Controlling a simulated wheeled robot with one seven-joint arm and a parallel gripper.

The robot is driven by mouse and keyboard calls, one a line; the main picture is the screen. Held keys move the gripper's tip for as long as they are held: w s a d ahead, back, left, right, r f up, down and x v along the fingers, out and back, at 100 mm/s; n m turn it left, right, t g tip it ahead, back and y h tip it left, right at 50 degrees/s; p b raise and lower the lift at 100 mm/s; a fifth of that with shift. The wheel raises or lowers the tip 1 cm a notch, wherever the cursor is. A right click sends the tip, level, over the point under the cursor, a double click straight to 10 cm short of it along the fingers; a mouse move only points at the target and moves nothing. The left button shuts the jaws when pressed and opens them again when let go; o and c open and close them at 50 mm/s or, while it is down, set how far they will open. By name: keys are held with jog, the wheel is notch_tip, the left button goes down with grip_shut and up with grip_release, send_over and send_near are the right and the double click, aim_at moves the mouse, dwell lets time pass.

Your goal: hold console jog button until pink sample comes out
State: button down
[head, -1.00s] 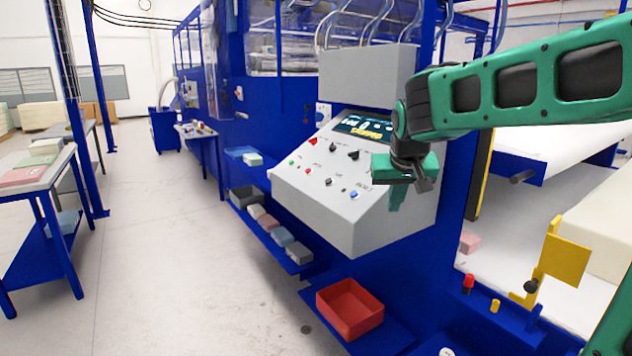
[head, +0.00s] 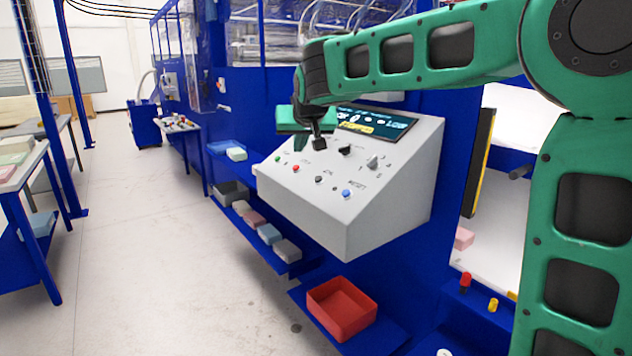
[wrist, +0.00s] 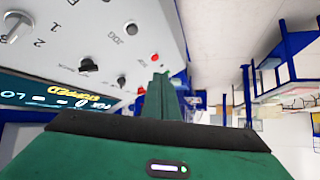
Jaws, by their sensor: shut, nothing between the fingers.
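The grey sloped console (head: 385,210) stands in the middle of the head view. Its jog button is a small black button (head: 318,179), between a red button (head: 296,169) and a blue one (head: 346,193); the jog button also shows in the wrist view (wrist: 131,28) beside its label. The console screen (head: 372,122) shows a yellow word that looks like STOPPED. My gripper (head: 319,143) is shut and empty over the upper left of the panel, apart from the jog button. Its fingers show in the wrist view (wrist: 160,80). A pink block (head: 463,238) lies on the white surface right of the console.
Black knobs (head: 345,149) stick up from the panel near my gripper. A red bin (head: 342,308) sits low in front of the console. Several foam blocks (head: 270,234) lie on a low blue shelf. The floor at left is clear, with a table (head: 20,175) beyond.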

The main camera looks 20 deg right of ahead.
aim_at(318, 179)
jog(key=shift+f, duration=0.1)
jog(key=shift+w+d+f, duration=0.2)
jog(key=shift+d+f, duration=0.5)
jog(key=shift+f, duration=0.55)
jog(key=shift+w+d+f, duration=0.25)
jog(key=shift+d+f, duration=0.5)
jog(key=shift+f, duration=0.45)
jog(key=shift+w+d+f, duration=0.2)
jog(key=shift+d+f, duration=0.5)
jog(key=shift+f, duration=0.55)
jog(key=shift+d+f, duration=0.1)
jog(key=shift+d+f, duration=0.1)
jog(key=shift+f, duration=0.05)
